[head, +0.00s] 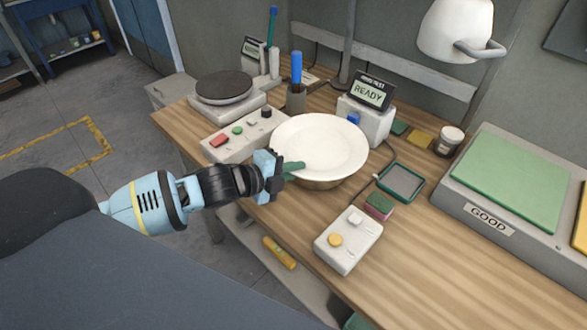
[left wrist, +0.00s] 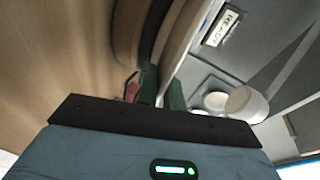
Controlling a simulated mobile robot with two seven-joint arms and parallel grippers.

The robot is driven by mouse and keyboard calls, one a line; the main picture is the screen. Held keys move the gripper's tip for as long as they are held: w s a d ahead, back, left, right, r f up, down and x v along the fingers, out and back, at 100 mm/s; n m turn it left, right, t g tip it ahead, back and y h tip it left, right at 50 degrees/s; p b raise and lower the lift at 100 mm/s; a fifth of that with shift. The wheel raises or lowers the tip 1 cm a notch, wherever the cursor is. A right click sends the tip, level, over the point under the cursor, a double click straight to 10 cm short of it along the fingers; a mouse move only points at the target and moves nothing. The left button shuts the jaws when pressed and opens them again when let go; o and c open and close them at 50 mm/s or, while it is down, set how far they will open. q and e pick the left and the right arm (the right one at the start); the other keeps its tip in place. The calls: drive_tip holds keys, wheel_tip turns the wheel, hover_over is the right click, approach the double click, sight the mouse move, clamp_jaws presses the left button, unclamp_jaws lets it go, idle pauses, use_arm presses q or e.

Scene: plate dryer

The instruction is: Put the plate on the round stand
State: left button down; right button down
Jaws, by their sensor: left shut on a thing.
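The plate (head: 325,142) is white and round, over the middle of the bench and roughly level. My left gripper (head: 290,170) is shut on its near left rim, with green fingers. In the left wrist view the green fingers (left wrist: 161,86) meet the plate's edge (left wrist: 184,38). A brown round body (left wrist: 128,35) shows beside the plate there, and brown also shows under its front edge in the head view. I cannot tell whether this is the round stand or whether the plate touches it. A dark round disc (head: 224,85) on a white base stands empty at the back left.
A button box (head: 239,131) lies just left of the plate and a READY display (head: 371,91) stands behind it. In front right are a white two-knob box (head: 348,239), a sponge (head: 379,206) and a green-rimmed tray (head: 402,182). A GOOD platform (head: 487,219) fills the right.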

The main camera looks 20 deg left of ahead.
idle(0.3)
use_arm(q)
drive_tip(key=c, duration=1.5)
unclamp_jaws()
drive_tip(key=shift+f, duration=0.15)
drive_tip(key=shift+s+a+r, duration=0.1)
drive_tip(key=shift+s+r, duration=0.05)
drive_tip(key=shift+r, duration=0.15)
drive_tip(key=p+v, duration=0.1)
drive_tip(key=v, duration=1)
drive_tip(key=shift+s+r, duration=0.15)
drive_tip(key=shift+s, duration=0.15)
